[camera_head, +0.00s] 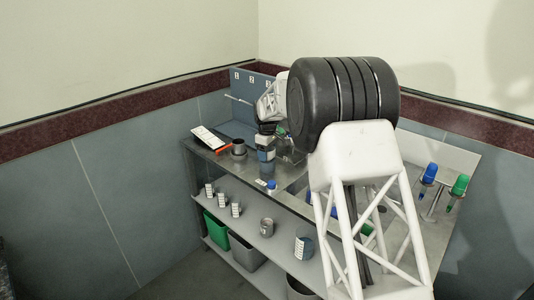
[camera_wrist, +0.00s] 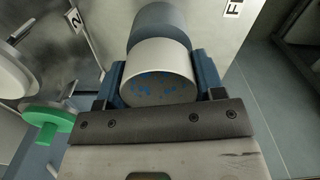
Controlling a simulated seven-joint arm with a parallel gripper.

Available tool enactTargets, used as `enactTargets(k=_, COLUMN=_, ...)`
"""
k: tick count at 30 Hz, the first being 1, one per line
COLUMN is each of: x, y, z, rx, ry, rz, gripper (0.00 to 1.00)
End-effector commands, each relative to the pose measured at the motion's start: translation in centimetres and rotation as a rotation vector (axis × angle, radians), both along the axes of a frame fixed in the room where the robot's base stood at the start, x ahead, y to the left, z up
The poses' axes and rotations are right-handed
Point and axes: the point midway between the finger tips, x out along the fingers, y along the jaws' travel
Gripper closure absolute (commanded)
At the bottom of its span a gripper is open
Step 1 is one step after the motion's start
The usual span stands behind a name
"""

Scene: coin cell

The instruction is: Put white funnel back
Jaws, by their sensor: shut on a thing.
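My gripper (camera_wrist: 158,76) is shut on a pale cylinder (camera_wrist: 160,58), with one blue finger on each side of it. The end of the cylinder facing the wrist camera is greyish with blue specks, and a blue-grey round part (camera_wrist: 160,20) shows beyond it. I cannot tell whether this held thing is the white funnel. In the head view my gripper (camera_head: 266,150) is above the metal bench, near the blue back panel, and the held thing is hard to make out. A white round thing (camera_wrist: 15,72) and a green disc (camera_wrist: 45,118) are at left in the wrist view.
The blue panel (camera_head: 242,100) with numbered labels stands behind the bench (camera_head: 213,158). A dark cup (camera_head: 239,147), a white tablet-like thing (camera_head: 207,137) and a blue-capped bottle (camera_head: 271,186) are on the bench. Labelled containers (camera_head: 236,210) stand on the shelf below. Blue and green-topped items (camera_head: 459,185) are at right.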

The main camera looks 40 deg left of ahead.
Motion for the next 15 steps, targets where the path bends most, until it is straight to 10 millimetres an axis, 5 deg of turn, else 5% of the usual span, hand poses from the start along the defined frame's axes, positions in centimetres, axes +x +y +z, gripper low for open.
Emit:
enactTargets(k=3, x=0.00, y=0.00, z=-0.15, rx=0.000, ry=0.000, rz=0.000, gripper=0.61)
enactTargets(k=4, x=0.01, y=0.01, z=-0.17, rx=0.000, ry=0.000, rz=0.000, gripper=0.36)
enactTargets(k=9, x=0.01, y=0.01, z=-0.14, rx=0.000, ry=0.000, rz=0.000, gripper=0.12)
enactTargets(k=15, x=0.01, y=0.01, z=-0.14, rx=0.000, ry=0.000, rz=0.000, gripper=0.12)
